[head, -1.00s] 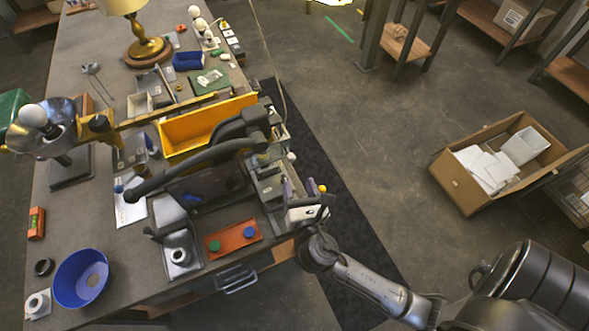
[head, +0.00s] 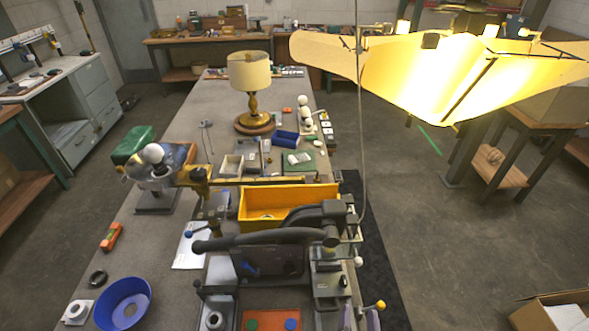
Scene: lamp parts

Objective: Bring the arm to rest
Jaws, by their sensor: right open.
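My right gripper (head: 360,319) shows only in part at the bottom edge of the head view. Its two purple-grey fingers stand apart with nothing visible between them. It is at the right side of the bench, beside the black lever press (head: 290,262) and close to a yellow knob (head: 380,304). The rest of my right arm is below the picture. My left arm and gripper are not in view.
The bench (head: 190,100) holds a yellow bin (head: 260,222), a shaded lamp (head: 249,72), a blue bowl (head: 122,305) and an orange tray (head: 280,317). A large lit shade (head: 430,75) hangs at upper right, with a cord nearby. The floor right of the bench is mostly clear.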

